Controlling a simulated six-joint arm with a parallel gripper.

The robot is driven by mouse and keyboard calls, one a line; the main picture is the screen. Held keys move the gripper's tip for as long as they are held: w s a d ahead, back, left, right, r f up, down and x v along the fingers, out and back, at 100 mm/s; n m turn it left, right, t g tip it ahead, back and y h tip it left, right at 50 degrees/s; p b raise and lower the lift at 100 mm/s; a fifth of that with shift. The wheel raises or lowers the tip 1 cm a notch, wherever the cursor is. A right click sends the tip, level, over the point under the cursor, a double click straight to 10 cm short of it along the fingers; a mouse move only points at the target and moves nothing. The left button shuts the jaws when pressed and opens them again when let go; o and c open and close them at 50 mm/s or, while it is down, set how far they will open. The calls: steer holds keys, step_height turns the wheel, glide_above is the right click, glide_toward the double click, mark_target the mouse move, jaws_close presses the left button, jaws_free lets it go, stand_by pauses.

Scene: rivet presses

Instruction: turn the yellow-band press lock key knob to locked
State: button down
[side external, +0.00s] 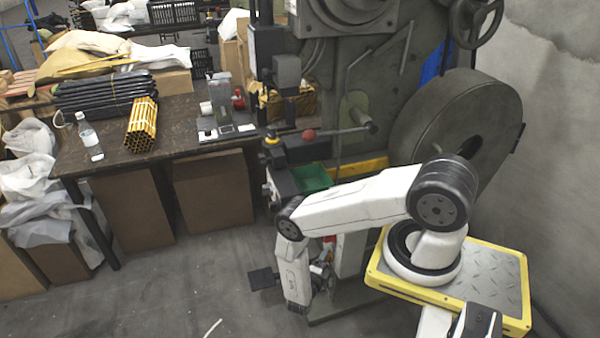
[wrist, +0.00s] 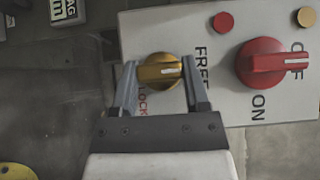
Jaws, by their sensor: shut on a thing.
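In the wrist view, the yellow lock key knob (wrist: 157,73) sits on a light grey panel (wrist: 215,104). Its bar lies level in the picture, with its white pointer line to the right, toward the word FREE. The word LOCK, in red, is below the knob and partly hidden by my gripper. My gripper (wrist: 160,63) is shut on the knob, one finger at each end of its bar.
A larger red OFF/ON knob (wrist: 262,62) is close to the right of my gripper on the same panel. A red dot (wrist: 223,22) and a yellow dot (wrist: 306,16) are above. A tag (wrist: 67,9) is at upper left. A green tray (side external: 312,178) sits beside my arm.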

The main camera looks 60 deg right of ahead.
steer(key=shift+f+m+h, duration=0.1)
steer(key=shift+m+h, duration=0.9)
steer(key=shift+m, duration=0.1)
steer(key=shift+c, duration=0.4)
jaws_free()
steer(key=shift+a, duration=0.1)
steer(key=a+f, duration=0.1)
steer(key=a, duration=0.6)
steer(key=shift+a+f, duration=0.2)
steer(key=shift+a, duration=0.05)
steer(key=shift+w, duration=0.1)
